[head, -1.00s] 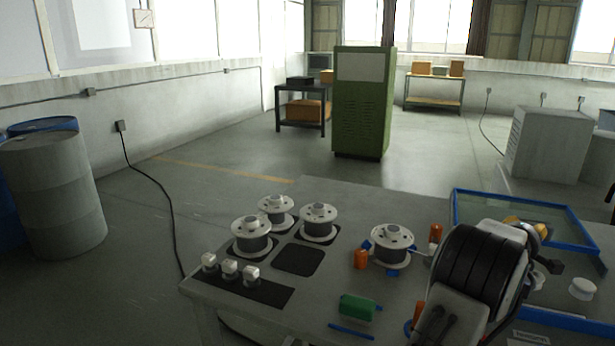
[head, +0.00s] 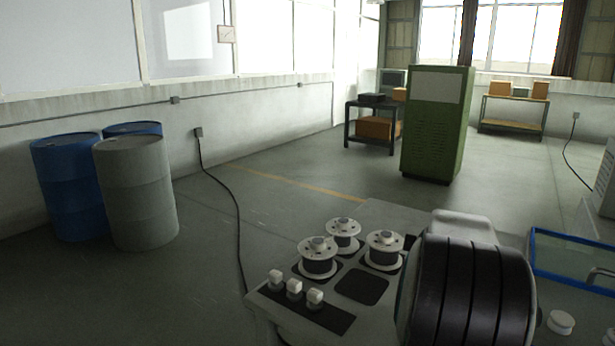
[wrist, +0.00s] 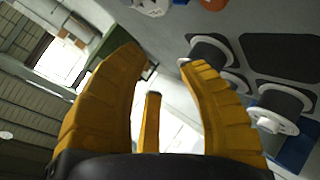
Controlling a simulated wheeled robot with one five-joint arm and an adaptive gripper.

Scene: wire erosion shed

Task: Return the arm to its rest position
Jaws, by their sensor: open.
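My arm's black ribbed link fills the lower right of the head view, close to the camera. My gripper does not show there. In the wrist view my gripper (wrist: 161,57) has its yellow fingers spread, with nothing between them. Wire spools (wrist: 280,107) on the bench show beyond its right finger, apart from it. In the head view three white spools stand on the bench: a left one (head: 318,258), a rear one (head: 343,235) and a right one (head: 384,250). An empty dark pad (head: 362,287) lies in front of them.
Small white blocks (head: 294,289) stand on the grey bench's front left. A blue-rimmed tank (head: 573,238) and a white round piece (head: 561,322) are at right. A green cabinet (head: 437,125) stands behind. A grey drum (head: 137,195) and blue drums (head: 68,187) stand left.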

